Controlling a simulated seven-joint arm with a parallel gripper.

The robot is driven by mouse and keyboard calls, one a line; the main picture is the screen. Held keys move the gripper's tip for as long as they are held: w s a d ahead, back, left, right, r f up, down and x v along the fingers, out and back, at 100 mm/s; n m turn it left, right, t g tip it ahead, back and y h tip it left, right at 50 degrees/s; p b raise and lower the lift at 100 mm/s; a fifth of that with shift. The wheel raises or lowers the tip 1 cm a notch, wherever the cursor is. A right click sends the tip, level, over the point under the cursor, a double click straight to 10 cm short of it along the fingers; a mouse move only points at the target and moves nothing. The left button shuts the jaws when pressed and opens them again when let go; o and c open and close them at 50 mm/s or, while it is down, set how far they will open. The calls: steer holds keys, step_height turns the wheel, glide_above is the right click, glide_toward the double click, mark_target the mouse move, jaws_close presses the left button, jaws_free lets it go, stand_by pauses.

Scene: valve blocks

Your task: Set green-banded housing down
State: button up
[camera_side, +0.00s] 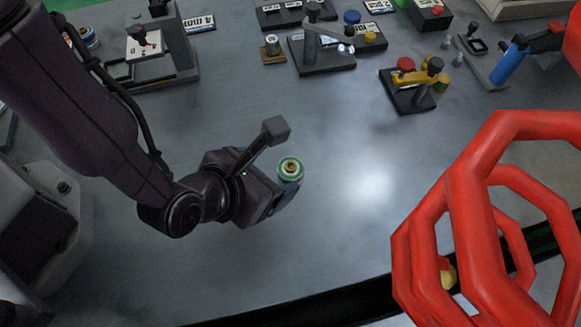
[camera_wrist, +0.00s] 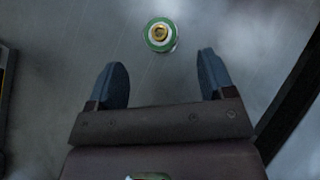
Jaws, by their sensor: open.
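The green-banded housing (camera_side: 290,169) stands upright on the grey table. It is a small pale cylinder with a green ring and a brass-coloured centre on top. In the wrist view the housing (camera_wrist: 160,34) lies just beyond the fingertips, centred between them and apart from both. My gripper (camera_wrist: 162,75) is open and empty, with its two blue-grey fingers spread wide. In the side view my gripper (camera_side: 288,195) is low over the table, close beside the housing. One finger is partly hidden there by the gripper body.
A large red handwheel (camera_side: 470,190) fills the right foreground. Valve blocks with levers, including a black one (camera_side: 325,55) and one with a yellow handle (camera_side: 412,88), stand at the back. A brass fitting on a small plate (camera_side: 272,48) is nearby. The table around the housing is clear.

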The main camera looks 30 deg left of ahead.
mark_target(286, 169)
steer(key=x, duration=0.7)
steer(key=shift+w+f, duration=0.1)
steer(key=shift+w, duration=0.05)
steer(key=c, duration=1.2)
